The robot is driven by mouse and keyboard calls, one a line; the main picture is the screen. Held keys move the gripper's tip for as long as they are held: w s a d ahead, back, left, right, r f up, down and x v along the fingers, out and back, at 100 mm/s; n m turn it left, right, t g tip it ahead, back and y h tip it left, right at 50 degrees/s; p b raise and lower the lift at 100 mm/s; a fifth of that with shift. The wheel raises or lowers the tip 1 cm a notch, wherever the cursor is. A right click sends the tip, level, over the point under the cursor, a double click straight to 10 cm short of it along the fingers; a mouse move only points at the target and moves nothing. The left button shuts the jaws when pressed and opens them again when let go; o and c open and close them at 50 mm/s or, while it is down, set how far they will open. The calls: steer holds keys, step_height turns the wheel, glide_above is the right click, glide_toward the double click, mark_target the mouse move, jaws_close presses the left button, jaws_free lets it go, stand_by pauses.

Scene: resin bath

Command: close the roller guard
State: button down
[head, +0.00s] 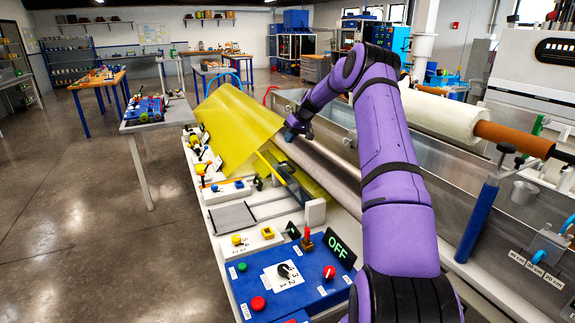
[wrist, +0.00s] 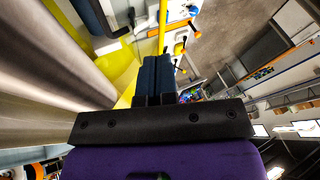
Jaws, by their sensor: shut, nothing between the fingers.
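The roller guard (head: 232,122) is a yellow, see-through panel in the middle of the head view. It stands raised and tilted to the left, off the long grey roller (head: 325,166). My gripper (head: 291,134) is at the guard's right edge, above the roller; I cannot tell whether it touches the guard. In the wrist view my gripper's dark blue fingers (wrist: 153,68) are shut and empty. A yellow bar (wrist: 162,25) lies just beyond the fingertips. The roller (wrist: 50,70) fills the left of that view. My arm hides part of the roller and bath.
A blue control panel (head: 292,284) with buttons, a knob and an OFF sign (head: 340,248) stands in front. A blue cylinder (head: 477,222), a metal bath (head: 440,150) and a white roll (head: 440,112) are at the right. Open floor (head: 85,210) lies at the left.

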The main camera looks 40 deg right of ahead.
steer(key=d+f, duration=0.6)
steer(key=x, duration=0.9)
steer(key=shift+w+a+f+m+t, duration=0.15)
steer(key=shift+w+a+m+t, duration=0.15)
steer(key=shift+a+t, duration=0.15)
steer(key=shift+a, duration=0.1)
